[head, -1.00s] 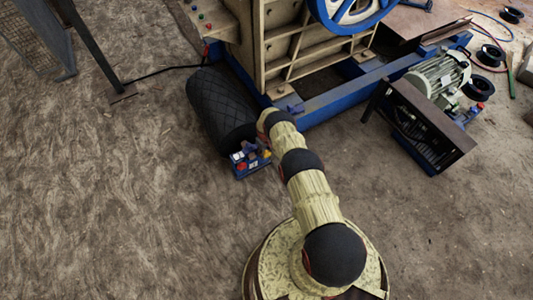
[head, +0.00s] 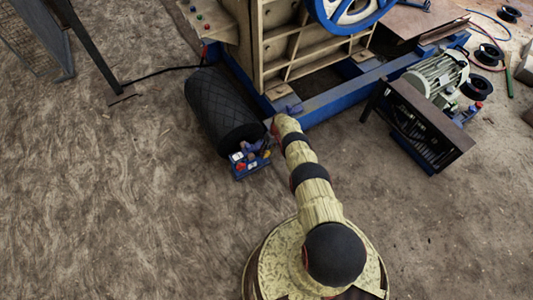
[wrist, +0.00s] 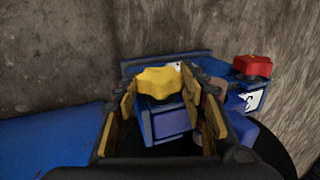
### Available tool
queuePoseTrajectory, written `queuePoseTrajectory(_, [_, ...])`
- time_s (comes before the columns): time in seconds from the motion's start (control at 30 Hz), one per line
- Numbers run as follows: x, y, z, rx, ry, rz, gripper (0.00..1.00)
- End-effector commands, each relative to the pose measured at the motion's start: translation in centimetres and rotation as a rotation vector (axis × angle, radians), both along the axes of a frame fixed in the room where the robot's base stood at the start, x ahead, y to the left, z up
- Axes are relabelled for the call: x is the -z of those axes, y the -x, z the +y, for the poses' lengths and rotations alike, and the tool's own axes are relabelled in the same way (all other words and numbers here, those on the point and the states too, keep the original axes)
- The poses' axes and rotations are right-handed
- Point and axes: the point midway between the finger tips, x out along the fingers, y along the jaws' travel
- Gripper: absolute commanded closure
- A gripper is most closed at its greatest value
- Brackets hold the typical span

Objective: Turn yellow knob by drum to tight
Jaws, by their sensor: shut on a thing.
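The yellow knob (wrist: 158,80) is lobed and sits on a blue bracket (wrist: 165,120) in the wrist view. My gripper (wrist: 160,92) has one finger on each side of the knob and is shut on it. The black drum (head: 222,108) lies on the ground in the head view, with the blue bracket (head: 253,166) at its near end. In the head view the gripper is small and partly hidden by my arm, so the grip shows best in the wrist view. Any tight mark on the knob is not readable.
A red knob (wrist: 252,66) stands on the same blue assembly, right of the yellow one. The crusher's blue frame (head: 340,95) lies behind my arm. A motor with a belt guard (head: 425,120) stands to the right.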

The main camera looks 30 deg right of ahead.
Motion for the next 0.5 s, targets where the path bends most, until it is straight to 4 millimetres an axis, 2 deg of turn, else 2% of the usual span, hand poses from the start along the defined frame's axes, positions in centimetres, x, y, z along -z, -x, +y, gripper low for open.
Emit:
queuePoseTrajectory(0.1, [0.01,0.1,-0.14,-0.001,0.002,0.002,0.84])
queuePoseTrajectory(0.13, [0.01,0.1,-0.14,-0.001,0.002,0.002,0.58])
queuePoseTrajectory(0.43, [-0.03,0.04,-0.06,-0.001,0.002,0.002,0.41])
queuePoseTrajectory(0.5, [-0.04,0.03,-0.05,-0.001,0.001,0.002,0.4])
